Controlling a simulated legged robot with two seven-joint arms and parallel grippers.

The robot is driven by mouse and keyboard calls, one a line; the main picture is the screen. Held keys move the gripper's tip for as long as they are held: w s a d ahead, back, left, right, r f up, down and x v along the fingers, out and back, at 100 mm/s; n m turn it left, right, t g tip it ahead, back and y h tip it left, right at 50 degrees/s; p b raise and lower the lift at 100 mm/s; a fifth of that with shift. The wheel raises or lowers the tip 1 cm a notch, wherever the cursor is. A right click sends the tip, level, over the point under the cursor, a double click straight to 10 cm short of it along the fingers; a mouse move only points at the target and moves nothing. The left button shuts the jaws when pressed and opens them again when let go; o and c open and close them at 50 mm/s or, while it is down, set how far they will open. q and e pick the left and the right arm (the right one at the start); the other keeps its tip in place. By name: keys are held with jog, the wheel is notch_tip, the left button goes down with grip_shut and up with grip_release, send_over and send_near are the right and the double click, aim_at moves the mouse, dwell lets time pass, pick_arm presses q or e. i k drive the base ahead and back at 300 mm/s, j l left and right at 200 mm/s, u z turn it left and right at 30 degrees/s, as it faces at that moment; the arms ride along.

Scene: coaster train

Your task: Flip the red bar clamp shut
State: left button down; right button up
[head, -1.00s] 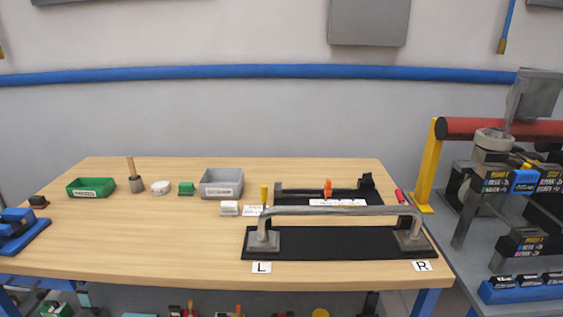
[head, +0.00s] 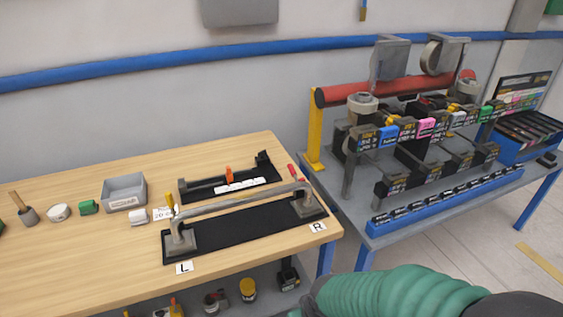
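A thick red bar (head: 375,90) lies level above the grey bench on the right, with a yellow post (head: 314,130) at its left end. Two grey plates stand raised at the bar, a left one (head: 390,60) and a right one (head: 444,55); they look like clamp flaps standing open. A small red handle (head: 294,172) shows at the right end of the black fixture on the wooden table. I cannot tell which of these is the named clamp. Neither of my grippers is in view.
The wooden table (head: 90,255) holds a long grey handle (head: 240,198) on a black base and a grey bin (head: 123,193). Labelled black blocks and a blue rack (head: 445,206) crowd the right bench. A green ribbed sleeve (head: 400,295) fills the bottom right.

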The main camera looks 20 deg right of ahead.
aim_at(292, 171)
jog(key=i+l+u, duration=0.15)
jog(key=l, duration=0.15)
jog(key=i+l+u, duration=0.15)
jog(key=l, duration=0.2)
jog(key=i+l+u, duration=0.1)
jog(key=l, duration=0.25)
jog(key=i+l+u, duration=0.15)
jog(key=l, duration=0.2)
